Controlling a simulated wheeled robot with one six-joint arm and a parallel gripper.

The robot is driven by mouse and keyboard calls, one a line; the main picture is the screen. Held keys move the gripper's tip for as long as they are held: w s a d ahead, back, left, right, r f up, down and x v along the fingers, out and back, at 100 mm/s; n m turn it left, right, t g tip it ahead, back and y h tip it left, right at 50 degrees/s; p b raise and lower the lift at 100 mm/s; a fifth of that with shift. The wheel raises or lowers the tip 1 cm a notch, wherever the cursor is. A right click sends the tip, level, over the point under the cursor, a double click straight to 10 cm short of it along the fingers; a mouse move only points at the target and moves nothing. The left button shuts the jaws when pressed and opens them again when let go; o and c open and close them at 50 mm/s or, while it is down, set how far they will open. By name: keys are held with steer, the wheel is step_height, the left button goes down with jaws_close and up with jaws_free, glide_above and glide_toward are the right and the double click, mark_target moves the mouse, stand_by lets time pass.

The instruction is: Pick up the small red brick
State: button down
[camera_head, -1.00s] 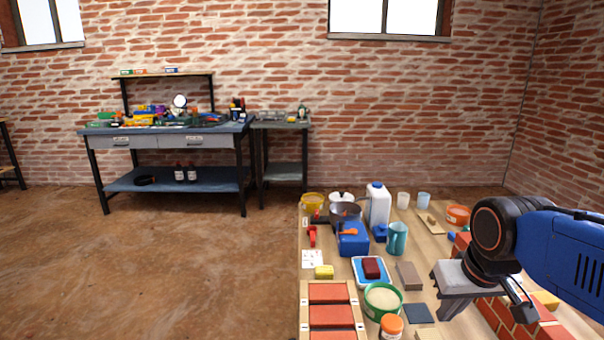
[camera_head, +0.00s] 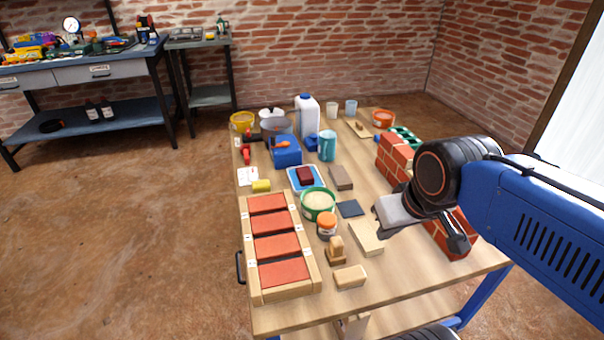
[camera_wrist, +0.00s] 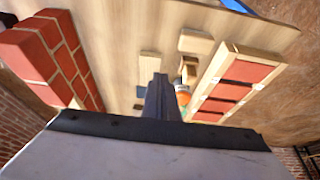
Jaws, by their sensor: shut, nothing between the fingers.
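A small dark red brick (camera_head: 305,174) lies on a blue-rimmed white tray (camera_head: 318,185) in the middle of the wooden table. Larger, lighter red bricks (camera_head: 283,273) sit in a wooden frame (camera_head: 308,265) at the table's left front. The frame also shows in the wrist view (camera_wrist: 250,52). My gripper (camera_head: 380,234) is shut and empty, to the right of the small red brick and nearer the camera. Its dark fingers (camera_wrist: 160,82) show in the wrist view, where I cannot make out the small red brick.
A low brick wall (camera_head: 393,160) stands at the table's right, behind my arm. A green tub (camera_head: 318,204), an orange-lidded jar (camera_head: 327,226) and a grey-brown block (camera_head: 341,178) surround the tray. A blue box (camera_head: 285,152) and white jug (camera_head: 307,117) stand further back.

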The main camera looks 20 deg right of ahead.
stand_by(0.4)
steer(key=c, duration=1.7)
jaws_free()
steer(key=shift+w+r, duration=0.15)
steer(key=shift+w, duration=0.05)
steer(key=o, duration=1)
steer(key=shift+w+a+r+m, duration=0.15)
steer(key=shift+w+r+m, duration=0.65)
steer(key=shift+w, duration=0.4)
steer(key=w+a+r+m+g, duration=0.1)
steer(key=w+r+m, duration=0.2)
steer(key=w, duration=0.5)
steer(key=w+a+r+m+g, duration=0.1)
steer(key=w+r+m, duration=0.25)
steer(key=w, duration=0.35)
steer(key=m+g, duration=0.3)
steer(key=m, duration=0.7)
glide_above(305, 172)
step_height(305, 172, down, 3)
steer(key=f, duration=1.2)
steer(key=shift+w+a, duration=0.15)
steer(key=shift+a, duration=0.05)
steer(key=shift+s+d+f, duration=0.1)
steer(key=shift+f, duration=1.2)
steer(key=shift+s+d+f, duration=0.1)
steer(key=shift+f, duration=1.2)
